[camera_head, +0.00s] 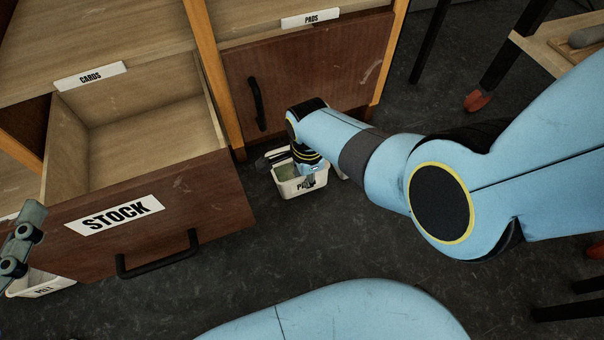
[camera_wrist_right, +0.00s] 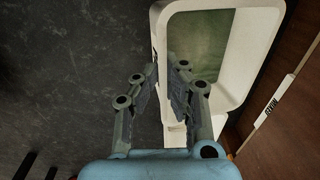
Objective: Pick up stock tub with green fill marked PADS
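The white stock tub (camera_head: 288,190) with a green fill stands on the floor in front of the right cabinet section. Its front label shows a P; the rest is covered by my gripper. In the right wrist view the tub (camera_wrist_right: 264,40) lies up and right, its green fill (camera_wrist_right: 197,42) inside. My right gripper (camera_wrist_right: 164,66) reaches over the tub's near wall, one finger outside and one inside. A gap shows between the fingers, so it looks open, partly closed. In the head view this gripper (camera_head: 305,172) is mostly hidden by my arm. Part of my left gripper (camera_head: 20,240) shows at the left edge.
An open, empty drawer marked STOCK (camera_head: 155,205) juts out left of the tub. A closed brown front (camera_head: 310,65) with a black handle stands behind, under a PADS shelf label (camera_head: 311,18). Another labelled white tub (camera_head: 40,284) sits at the lower left. The dark floor is clear between.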

